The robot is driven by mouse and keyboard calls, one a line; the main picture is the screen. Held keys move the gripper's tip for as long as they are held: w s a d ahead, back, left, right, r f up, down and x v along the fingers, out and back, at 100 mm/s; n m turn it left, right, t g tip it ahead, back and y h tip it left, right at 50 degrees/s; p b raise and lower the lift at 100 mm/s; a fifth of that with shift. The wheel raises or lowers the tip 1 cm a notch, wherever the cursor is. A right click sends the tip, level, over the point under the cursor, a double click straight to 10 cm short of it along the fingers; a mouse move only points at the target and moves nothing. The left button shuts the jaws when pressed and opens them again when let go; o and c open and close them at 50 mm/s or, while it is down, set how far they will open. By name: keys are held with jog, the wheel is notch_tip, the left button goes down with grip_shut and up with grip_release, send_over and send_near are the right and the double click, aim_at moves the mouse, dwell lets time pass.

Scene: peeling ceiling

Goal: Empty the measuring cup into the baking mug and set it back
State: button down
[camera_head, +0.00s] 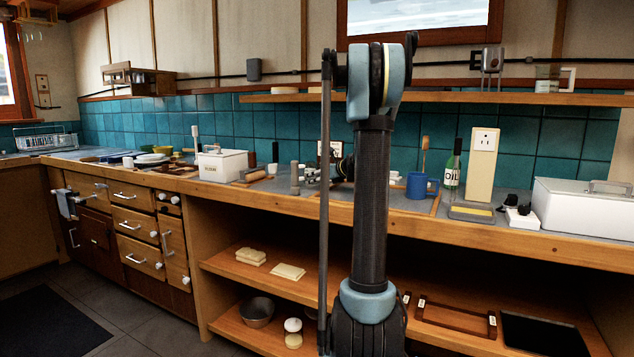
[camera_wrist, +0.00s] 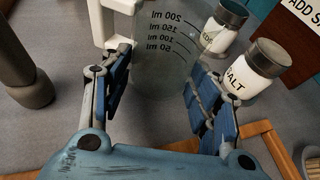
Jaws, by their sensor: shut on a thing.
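The measuring cup (camera_wrist: 165,55) is clear, with reversed ml marks and a white handle (camera_wrist: 100,25). It stands between the two fingers of my gripper (camera_wrist: 160,85) in the wrist view, and the jaws are shut on it. Its contents cannot be made out. In the head view my gripper (camera_head: 325,172) is low over the counter, and my arm hides most of it and the cup. A blue mug (camera_head: 421,187), perhaps the baking mug, stands on the counter right of my arm, apart from the gripper.
A salt jar (camera_wrist: 255,72) and a second jar (camera_wrist: 224,25) stand close to the right finger. A grey post-like object (camera_wrist: 25,75) is at left. An oil bottle (camera_head: 452,172) stands behind the mug. A shelf (camera_head: 440,98) runs above the counter.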

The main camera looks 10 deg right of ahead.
aim_at(317, 163)
jog(key=shift+f, duration=0.6)
jog(key=c, duration=0.5)
grip_release()
notch_tip(317, 163, up, 10)
jog(key=shift+f, duration=0.1)
dwell(0.5)
